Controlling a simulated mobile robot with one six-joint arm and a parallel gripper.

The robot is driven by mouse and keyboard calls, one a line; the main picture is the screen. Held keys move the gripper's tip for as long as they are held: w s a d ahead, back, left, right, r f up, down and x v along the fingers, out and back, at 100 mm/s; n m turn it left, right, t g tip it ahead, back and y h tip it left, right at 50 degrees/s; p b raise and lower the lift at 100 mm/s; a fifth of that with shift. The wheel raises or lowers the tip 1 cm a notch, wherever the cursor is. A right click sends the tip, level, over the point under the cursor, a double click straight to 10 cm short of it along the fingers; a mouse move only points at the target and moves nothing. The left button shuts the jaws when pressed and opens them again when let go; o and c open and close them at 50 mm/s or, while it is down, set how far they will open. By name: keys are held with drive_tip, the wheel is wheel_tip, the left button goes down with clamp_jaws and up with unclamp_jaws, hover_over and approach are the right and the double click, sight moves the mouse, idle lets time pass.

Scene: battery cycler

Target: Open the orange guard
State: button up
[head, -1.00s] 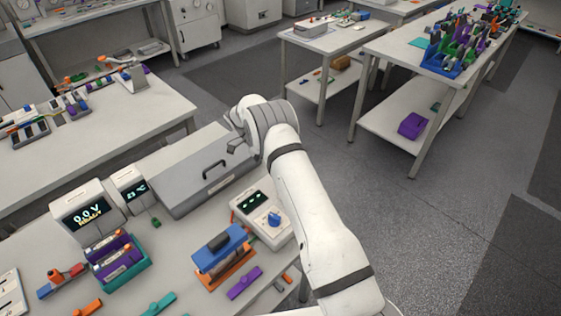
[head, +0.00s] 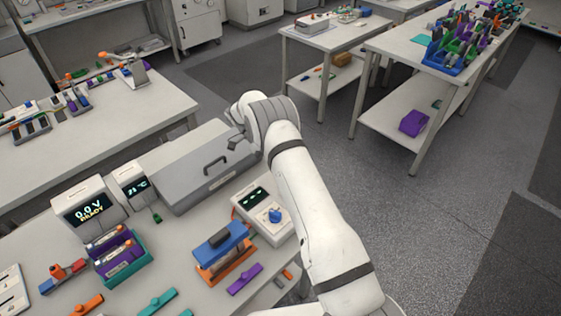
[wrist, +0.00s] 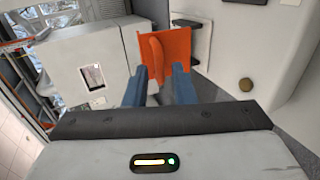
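The orange guard (wrist: 181,50) is an upright orange panel with a raised curved orange handle (wrist: 156,55), in the upper middle of the wrist view. It stands beside a white housing with a dark-edged plate. My gripper (wrist: 159,70) has two blue fingers pointing at the guard, spread apart. The handle shows between and just beyond the fingertips; I cannot tell whether they touch it. In the head view my arm reaches away over the bench, and I cannot make out the fingers or the guard there.
In the wrist view a pale cabinet (wrist: 88,65) stands left of the guard and a white body with a dark round knob (wrist: 245,84) stands close on the right. In the head view a grey handled case (head: 200,165) and a blue-knobbed box (head: 265,212) lie near my arm.

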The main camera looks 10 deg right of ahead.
drive_tip(key=b, duration=0.1)
drive_tip(key=t+y+b, duration=0.1)
drive_tip(key=b, duration=0.1)
drive_tip(key=shift+w+d+r+y, duration=0.25)
drive_tip(key=shift+w+r+y, duration=0.05)
drive_tip(key=shift+w+r, duration=0.05)
drive_tip(key=shift+c, duration=0.4)
drive_tip(key=r+t+y+b, duration=0.2)
drive_tip(key=t+b, duration=0.1)
drive_tip(key=b, duration=0.2)
drive_tip(key=s+r+t+y+b, duration=0.1)
drive_tip(key=r+t+y+b, duration=0.1)
drive_tip(key=r+t+b, duration=0.1)
drive_tip(key=s+d+r+t+y+b, duration=0.1)
drive_tip(key=r+t+y+b, duration=0.1)
drive_tip(key=b, duration=0.4)
drive_tip(key=shift+s+r+t+b, duration=0.25)
drive_tip(key=shift+r+t+b, duration=0.15)
drive_tip(key=shift+t, duration=0.1)
drive_tip(key=shift+s+r+t, duration=0.15)
drive_tip(key=shift+r+t, duration=0.15)
wheel_tip(320, 180, down, 8)
drive_tip(key=shift+r, duration=0.25)
drive_tip(key=shift+c, duration=0.2)
clamp_jaws()
